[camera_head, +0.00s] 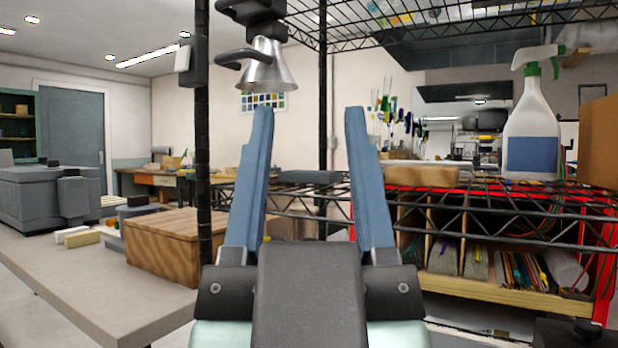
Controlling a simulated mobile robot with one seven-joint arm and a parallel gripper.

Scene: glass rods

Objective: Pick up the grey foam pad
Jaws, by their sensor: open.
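A flat dark grey pad (311,177), which looks like the grey foam pad, lies on the wire shelf (480,192). It shows in the gap between the two blue fingers of my gripper (309,112), beyond them. My gripper is open, fingers upright in the picture and well apart, with nothing between them that I can see held. The fingers appear nearer to the camera than the pad. The exact distance from fingers to pad cannot be told.
A tan block (422,174) lies on the shelf right of the pad, and a white spray bottle (532,125) stands further right. A black shelf post (203,130) rises left of my gripper. A wooden box (165,243) sits on a bench at left.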

